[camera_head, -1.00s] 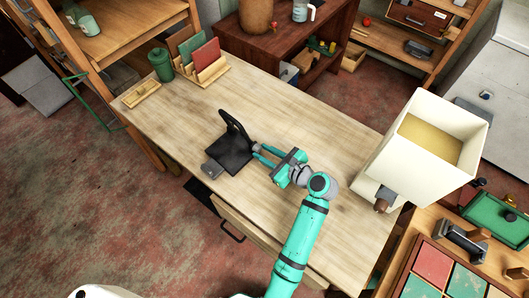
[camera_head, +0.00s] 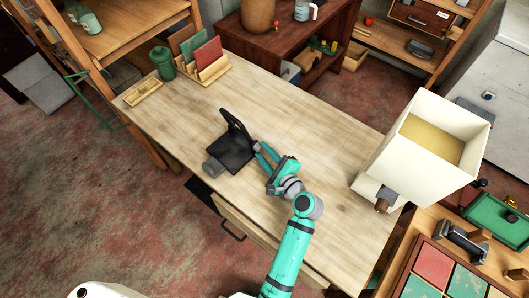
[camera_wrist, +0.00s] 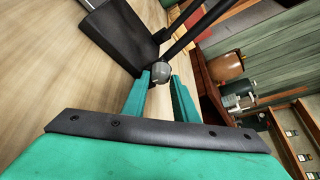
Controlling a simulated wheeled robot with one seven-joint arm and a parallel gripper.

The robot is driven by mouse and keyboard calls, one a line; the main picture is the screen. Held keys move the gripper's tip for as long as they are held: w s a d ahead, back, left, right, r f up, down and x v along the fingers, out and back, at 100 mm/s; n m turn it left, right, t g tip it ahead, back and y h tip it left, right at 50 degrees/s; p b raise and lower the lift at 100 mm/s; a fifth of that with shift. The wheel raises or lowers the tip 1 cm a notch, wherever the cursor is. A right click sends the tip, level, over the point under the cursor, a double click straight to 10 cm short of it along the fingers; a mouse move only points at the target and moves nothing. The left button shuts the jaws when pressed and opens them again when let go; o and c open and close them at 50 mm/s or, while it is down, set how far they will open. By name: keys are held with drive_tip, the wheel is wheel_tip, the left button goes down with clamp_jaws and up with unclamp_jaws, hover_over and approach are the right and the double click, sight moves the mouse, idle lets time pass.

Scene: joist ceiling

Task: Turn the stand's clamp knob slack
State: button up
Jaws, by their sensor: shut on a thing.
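The black stand (camera_head: 233,156) sits on the wooden desk, with a flat plate and an upright, slanted arm at its far side. A grey block shows at the plate's left end. In the wrist view the stand (camera_wrist: 122,38) fills the upper left, and its round grey clamp knob (camera_wrist: 160,71) sits at the foot of the slanted bars. My gripper (camera_head: 259,148) reaches the stand's right side. In the wrist view its teal fingers (camera_wrist: 162,80) are shut on the knob, which shows partly above the fingertips. In the head view the knob is hidden or too small to tell.
The desk (camera_head: 310,150) is clear around the stand. A green canister (camera_head: 162,63), a file rack (camera_head: 205,72) and a small wooden tray (camera_head: 143,92) stand at its far left end. A large cream hopper (camera_head: 420,150) stands at the right end.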

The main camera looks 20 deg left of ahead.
idle(0.5)
drive_tip(key=o, duration=1.1)
drive_tip(key=shift+c, duration=0.2)
drive_tip(key=shift+s, duration=0.1)
drive_tip(key=v, duration=1)
drive_tip(key=shift+s+d, duration=0.2)
drive_tip(key=shift+s, duration=0.05)
drive_tip(key=shift+c, duration=0.7)
